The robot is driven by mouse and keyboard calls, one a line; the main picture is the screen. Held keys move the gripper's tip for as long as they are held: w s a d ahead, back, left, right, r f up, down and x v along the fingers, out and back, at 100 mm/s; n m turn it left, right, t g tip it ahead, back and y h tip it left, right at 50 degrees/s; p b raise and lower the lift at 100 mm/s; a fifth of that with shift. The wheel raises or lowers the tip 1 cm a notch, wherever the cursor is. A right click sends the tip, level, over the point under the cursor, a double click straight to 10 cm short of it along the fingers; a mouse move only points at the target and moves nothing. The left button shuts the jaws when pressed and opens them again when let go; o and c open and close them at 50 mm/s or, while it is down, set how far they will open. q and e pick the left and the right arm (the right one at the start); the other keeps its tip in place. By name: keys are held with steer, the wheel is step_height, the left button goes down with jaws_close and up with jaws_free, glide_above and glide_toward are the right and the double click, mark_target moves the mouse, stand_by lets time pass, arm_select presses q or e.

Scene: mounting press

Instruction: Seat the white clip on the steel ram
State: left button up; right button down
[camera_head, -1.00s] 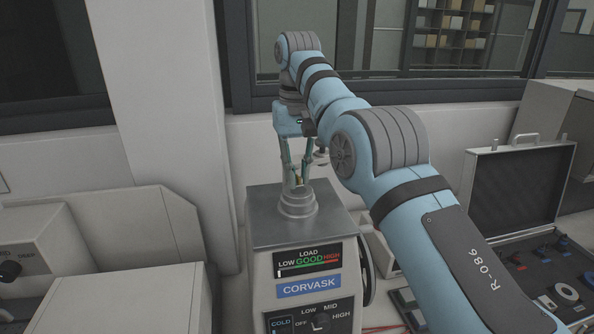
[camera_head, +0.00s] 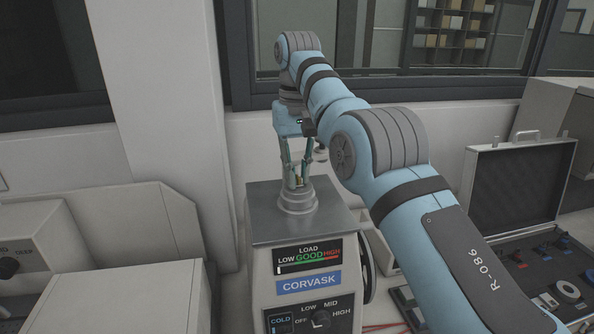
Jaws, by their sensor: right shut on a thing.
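The press (camera_head: 302,265) is a grey box marked CORVASK, with a round stepped steel piece (camera_head: 297,200) on its top plate. My right gripper (camera_head: 297,182) points straight down over that steel piece, its fingertips close around a small thing at its top. I cannot make out the white clip there; the fingers hide most of what is held. I cannot tell whether the held thing touches the steel. My left gripper is out of view.
An open black-lined case (camera_head: 525,180) with small parts stands at the right. Pale machine housings (camera_head: 120,295) fill the left.

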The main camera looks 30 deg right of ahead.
steer(key=c, duration=1.5)
jaws_free()
steer(key=o, duration=0.4)
